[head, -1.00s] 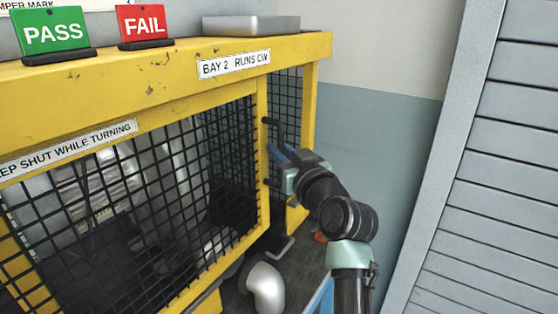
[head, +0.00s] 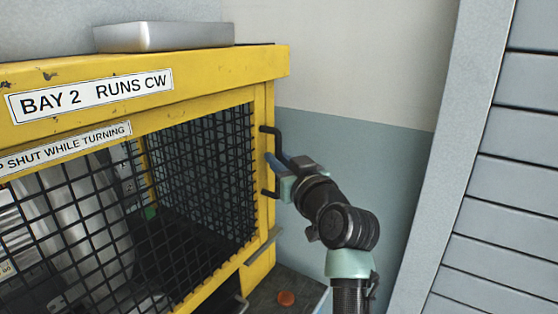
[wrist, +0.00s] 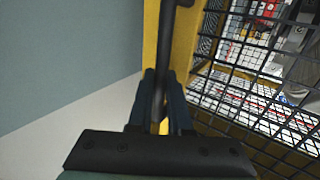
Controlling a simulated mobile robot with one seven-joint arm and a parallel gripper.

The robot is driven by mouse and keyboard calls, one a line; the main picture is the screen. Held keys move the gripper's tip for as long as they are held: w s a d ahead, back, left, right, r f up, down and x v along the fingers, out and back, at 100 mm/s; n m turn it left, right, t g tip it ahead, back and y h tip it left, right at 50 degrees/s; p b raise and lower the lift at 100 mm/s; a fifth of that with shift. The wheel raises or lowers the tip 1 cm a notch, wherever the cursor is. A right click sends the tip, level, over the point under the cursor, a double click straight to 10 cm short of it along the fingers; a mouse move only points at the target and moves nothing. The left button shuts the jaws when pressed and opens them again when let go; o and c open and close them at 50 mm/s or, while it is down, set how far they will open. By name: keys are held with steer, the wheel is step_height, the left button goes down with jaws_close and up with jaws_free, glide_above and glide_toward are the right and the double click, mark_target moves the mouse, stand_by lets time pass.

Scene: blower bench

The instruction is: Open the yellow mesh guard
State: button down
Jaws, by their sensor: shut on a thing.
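The yellow mesh guard (head: 258,190) is a yellow frame with black wire mesh on the front of the yellow bench housing. Its right edge shows close against the housing's right post, with no wide gap between them; I cannot tell if it is fully shut. A dark upright bar handle (head: 277,140) stands on that edge. My gripper (head: 281,163) comes from the right and is shut on the handle. In the wrist view the handle (wrist: 160,60) runs between the fingers (wrist: 160,105), beside the yellow edge and the mesh.
A grey metal box (head: 165,37) lies on the housing top. The grey-blue wall (head: 350,150) is behind my arm, and a grey slatted panel (head: 510,190) stands at the right. A small orange disc (head: 286,298) lies low beside the housing.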

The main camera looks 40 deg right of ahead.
steer(key=c, duration=1.1)
jaws_free()
steer(key=b+v, duration=0.1)
steer(key=v, duration=1.2)
steer(key=shift+f, duration=0.15)
